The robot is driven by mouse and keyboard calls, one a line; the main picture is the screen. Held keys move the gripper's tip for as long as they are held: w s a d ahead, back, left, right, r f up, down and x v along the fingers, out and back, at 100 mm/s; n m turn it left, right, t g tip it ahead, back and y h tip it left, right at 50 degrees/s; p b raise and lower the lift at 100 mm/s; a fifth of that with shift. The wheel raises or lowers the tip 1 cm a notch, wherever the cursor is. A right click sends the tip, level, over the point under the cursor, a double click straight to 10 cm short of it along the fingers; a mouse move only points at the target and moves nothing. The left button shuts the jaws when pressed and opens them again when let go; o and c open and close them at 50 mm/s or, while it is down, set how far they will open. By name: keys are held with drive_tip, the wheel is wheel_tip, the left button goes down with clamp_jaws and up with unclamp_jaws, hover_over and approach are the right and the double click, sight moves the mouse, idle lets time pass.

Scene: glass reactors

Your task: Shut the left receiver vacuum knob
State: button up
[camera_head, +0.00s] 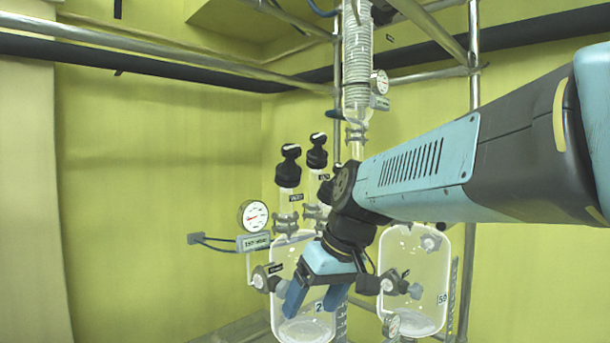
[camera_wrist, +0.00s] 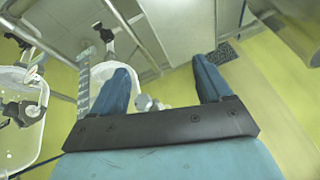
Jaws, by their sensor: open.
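The left receiver (camera_head: 300,315) is a clear glass vessel, partly hidden behind my gripper in the head view. Two black-capped knobs, left (camera_head: 290,152) and right (camera_head: 317,150), stand on necks above it. A side valve with a grey knob (camera_head: 263,279) sits at its left edge. The small labels are unreadable, so I cannot tell which knob is the vacuum one. My gripper (camera_head: 314,297) points down in front of the receiver, fingers apart and empty. In the wrist view, my gripper (camera_wrist: 160,72) has a small grey knob (camera_wrist: 147,102) between its fingers, nearer the left one, with no visible grip.
The right receiver (camera_head: 415,265) stands right of my gripper, with a side valve (camera_head: 397,286). A round gauge (camera_head: 253,216) sits left of the left receiver. A coiled glass condenser (camera_head: 357,60) and metal pipes (camera_head: 474,100) frame the space. The left wall side is clear.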

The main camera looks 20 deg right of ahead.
drive_tip(key=w+d+r+n+y, duration=0.2)
drive_tip(key=w+d+r+y, duration=0.2)
drive_tip(key=w+r, duration=0.15)
drive_tip(key=n+t+y, duration=0.5)
drive_tip(key=n+t, duration=0.2)
drive_tip(key=t, duration=0.3)
approach(335, 173)
drive_tip(key=x, duration=0.3)
drive_tip(key=w+d+x, duration=0.1)
drive_tip(key=x, duration=0.6)
drive_tip(key=shift+w+d+f, duration=0.15)
drive_tip(key=shift+w, duration=0.45)
drive_tip(key=c, duration=1)
drive_tip(key=shift+o, duration=0.2)
drive_tip(key=shift+m, duration=0.3)
drive_tip(key=shift+m+t+h, duration=0.3)
drive_tip(key=shift+m+h, duration=0.1)
drive_tip(key=shift+h, duration=0.2)
